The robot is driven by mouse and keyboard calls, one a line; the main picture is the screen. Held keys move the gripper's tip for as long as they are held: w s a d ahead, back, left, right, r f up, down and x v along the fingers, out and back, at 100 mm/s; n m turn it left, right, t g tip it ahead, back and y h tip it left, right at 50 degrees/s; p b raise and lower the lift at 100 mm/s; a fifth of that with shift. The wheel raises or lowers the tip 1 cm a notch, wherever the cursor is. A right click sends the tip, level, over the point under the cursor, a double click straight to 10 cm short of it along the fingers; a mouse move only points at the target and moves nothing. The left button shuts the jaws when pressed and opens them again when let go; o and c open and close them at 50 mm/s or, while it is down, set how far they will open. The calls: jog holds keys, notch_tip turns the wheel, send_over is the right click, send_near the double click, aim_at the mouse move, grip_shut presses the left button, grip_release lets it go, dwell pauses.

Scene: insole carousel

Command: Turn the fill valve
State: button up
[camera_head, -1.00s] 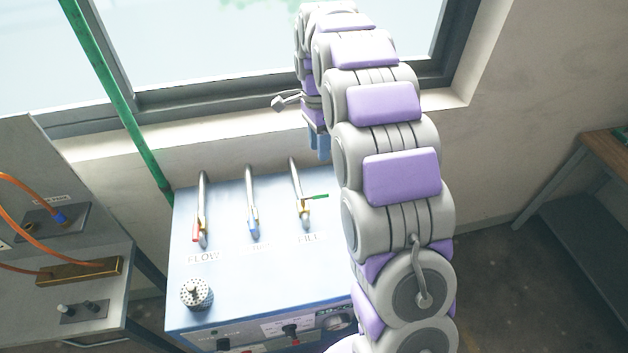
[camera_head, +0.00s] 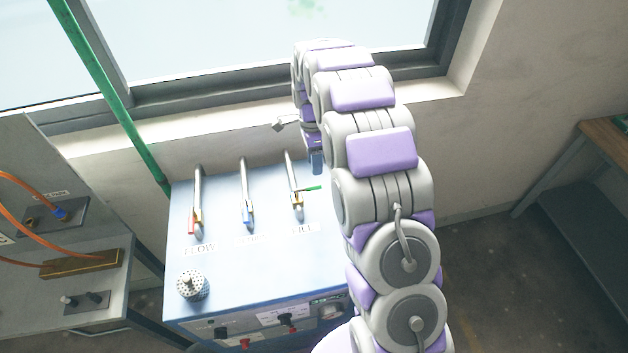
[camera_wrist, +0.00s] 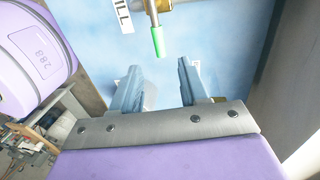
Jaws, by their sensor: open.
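The fill valve is the right-hand pipe (camera_head: 293,178) on the blue machine's top, above the FILL label (camera_head: 303,229). Its green handle (camera_head: 311,189) points right, toward my arm. In the wrist view the green handle (camera_wrist: 158,41) sticks out from a brass body (camera_wrist: 152,6), beyond my fingertips. My gripper (camera_wrist: 158,72) is open, with nothing between its fingers. In the head view my gripper (camera_head: 317,162) hangs behind and slightly right of the handle, partly hidden by my arm. The handle and fingers look apart.
The blue machine (camera_head: 262,280) also carries a red-handled FLOW valve (camera_head: 197,210), a blue-handled valve (camera_head: 247,205) and a perforated round knob (camera_head: 193,286). A green pole (camera_head: 120,105) stands behind left. The window wall (camera_head: 440,130) is close behind my arm.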

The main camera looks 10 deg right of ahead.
jog(key=a+f, duration=0.1)
jog(key=f, duration=0.1)
jog(key=s+a+f, duration=0.1)
jog(key=f, duration=0.4)
jog(key=shift+s+a, duration=0.15)
jog(key=shift+a, duration=0.25)
jog(key=shift+d+f, duration=0.1)
jog(key=shift+d, duration=1.05)
jog(key=shift+c, duration=0.6)
jog(key=shift+a, duration=0.2)
jog(key=shift+c, duration=0.9)
jog(key=shift+s+a, duration=0.1)
jog(key=shift+a, duration=0.5)
jog(key=shift+c, duration=1.4)
jog(key=shift+a, duration=0.1)
grip_shut()
jog(key=shift+d, duration=0.25)
